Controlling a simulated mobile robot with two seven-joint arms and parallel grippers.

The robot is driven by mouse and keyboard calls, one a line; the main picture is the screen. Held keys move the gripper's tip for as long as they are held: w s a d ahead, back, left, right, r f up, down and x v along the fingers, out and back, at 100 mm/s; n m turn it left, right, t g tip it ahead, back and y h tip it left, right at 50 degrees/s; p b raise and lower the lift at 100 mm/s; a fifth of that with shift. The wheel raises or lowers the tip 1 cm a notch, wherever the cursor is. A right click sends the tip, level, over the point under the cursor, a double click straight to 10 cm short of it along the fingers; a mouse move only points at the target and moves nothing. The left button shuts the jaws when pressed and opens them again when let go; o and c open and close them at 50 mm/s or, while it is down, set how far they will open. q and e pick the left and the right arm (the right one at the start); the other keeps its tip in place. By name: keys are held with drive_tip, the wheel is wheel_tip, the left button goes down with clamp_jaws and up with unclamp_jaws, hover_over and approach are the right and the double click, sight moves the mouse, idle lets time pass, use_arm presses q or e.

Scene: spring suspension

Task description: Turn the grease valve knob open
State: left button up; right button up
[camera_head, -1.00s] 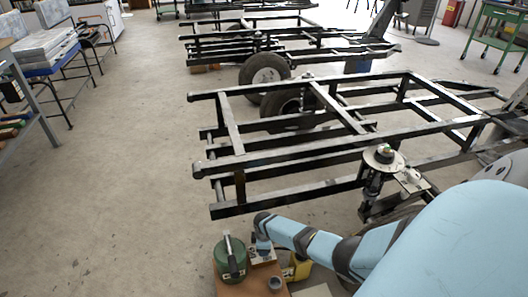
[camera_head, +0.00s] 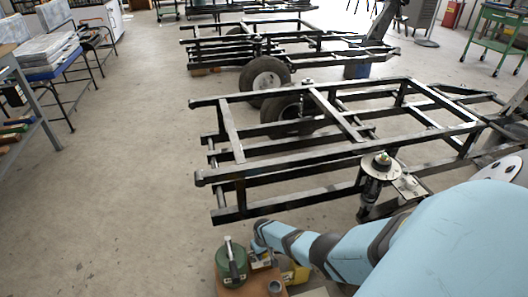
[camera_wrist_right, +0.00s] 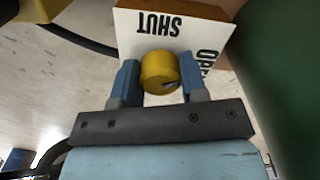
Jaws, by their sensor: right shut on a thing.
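In the right wrist view the yellow, round grease valve knob (camera_wrist_right: 159,72) sits in front of a white plate (camera_wrist_right: 195,30) lettered SHUT and, partly cut off, OPEN. The letters are upside down in this view. My right gripper (camera_wrist_right: 160,80) has a blue finger on each side of the knob and is shut on it. In the head view my right gripper (camera_head: 262,262) is low in the picture, just right of a green canister (camera_head: 231,265). The knob is hidden there by my arm. My left gripper is not in view.
The canister and a small grey cup (camera_head: 274,287) stand on a brown wooden top (camera_head: 252,291). A yellow object (camera_head: 298,274) is to the right. A black steel frame (camera_head: 290,165) with a spring unit (camera_head: 378,175) stands behind.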

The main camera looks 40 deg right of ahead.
drive_tip(key=shift+a+m, duration=0.1)
drive_tip(key=shift+m, duration=0.8)
drive_tip(key=shift+m+p, duration=0.3)
drive_tip(key=shift+m, duration=1.6)
drive_tip(key=o, duration=0.9)
drive_tip(key=shift+r, duration=0.1)
